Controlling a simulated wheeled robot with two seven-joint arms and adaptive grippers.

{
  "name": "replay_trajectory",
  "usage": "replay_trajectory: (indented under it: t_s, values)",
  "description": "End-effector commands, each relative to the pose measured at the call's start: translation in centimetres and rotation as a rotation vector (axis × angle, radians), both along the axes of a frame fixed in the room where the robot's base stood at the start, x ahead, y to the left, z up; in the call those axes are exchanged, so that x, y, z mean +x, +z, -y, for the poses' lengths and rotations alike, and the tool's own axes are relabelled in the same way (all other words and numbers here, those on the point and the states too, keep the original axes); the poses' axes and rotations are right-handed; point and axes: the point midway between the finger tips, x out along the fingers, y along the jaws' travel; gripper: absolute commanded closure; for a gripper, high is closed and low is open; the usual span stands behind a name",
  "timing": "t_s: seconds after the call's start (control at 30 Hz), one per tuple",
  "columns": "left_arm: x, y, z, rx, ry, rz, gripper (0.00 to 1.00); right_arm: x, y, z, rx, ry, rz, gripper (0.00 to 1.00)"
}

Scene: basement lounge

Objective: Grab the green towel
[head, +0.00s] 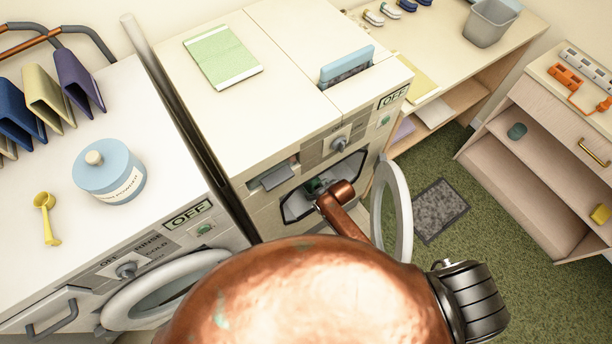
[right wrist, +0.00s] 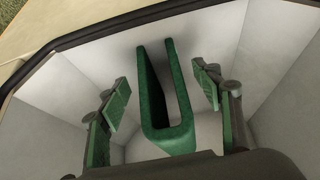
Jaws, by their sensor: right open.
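The green towel (right wrist: 184,110) is a dark green, U-shaped fold of cloth inside the pale drum, seen in the right wrist view. My right gripper (right wrist: 165,86) is open, with one finger on each side of the towel and visible gaps between fingers and cloth. In the head view, my right gripper (head: 316,187) reaches into the open door of the right-hand machine (head: 275,215), mostly hidden by its dark opening. The towel cannot be made out clearly there. My left gripper is not in view.
The machine's round door (head: 392,210) stands open just right of my arm. The left machine's door (head: 165,290) is also ajar. Blue, yellow and purple folded towels (head: 42,98) and a blue jar (head: 110,172) stand on the left top. A grey mat (head: 440,210) lies on the floor.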

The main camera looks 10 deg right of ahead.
Motion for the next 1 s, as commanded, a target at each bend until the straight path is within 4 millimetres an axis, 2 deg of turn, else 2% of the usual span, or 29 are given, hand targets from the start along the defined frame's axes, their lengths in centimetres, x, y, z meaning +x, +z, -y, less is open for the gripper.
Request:
replay_trajectory:
  t_s: [0.13,0.27,0.4,0.57,0.7,0.93,1.0]
  values:
    - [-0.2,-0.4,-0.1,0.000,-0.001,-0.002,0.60,1.5,-0.1,-0.6,0.000,0.001,0.000,0.41]
    - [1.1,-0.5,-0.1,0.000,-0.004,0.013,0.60,2.2,0.0,-0.9,0.000,0.002,0.001,0.41]
    - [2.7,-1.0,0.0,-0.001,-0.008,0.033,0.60,4.3,-0.1,-1.7,0.000,0.004,0.002,0.41]
    - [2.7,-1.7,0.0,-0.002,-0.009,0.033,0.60,6.5,-0.1,-2.5,0.000,0.004,0.001,0.41]
    - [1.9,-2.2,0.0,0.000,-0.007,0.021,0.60,6.7,-1.1,-2.6,0.000,0.004,-0.002,0.41]
    - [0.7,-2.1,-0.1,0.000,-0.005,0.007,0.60,6.8,-1.0,-2.7,0.000,0.004,0.000,0.41]
    - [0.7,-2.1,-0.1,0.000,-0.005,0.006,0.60,6.8,-1.0,-2.7,0.000,0.004,0.000,0.45]
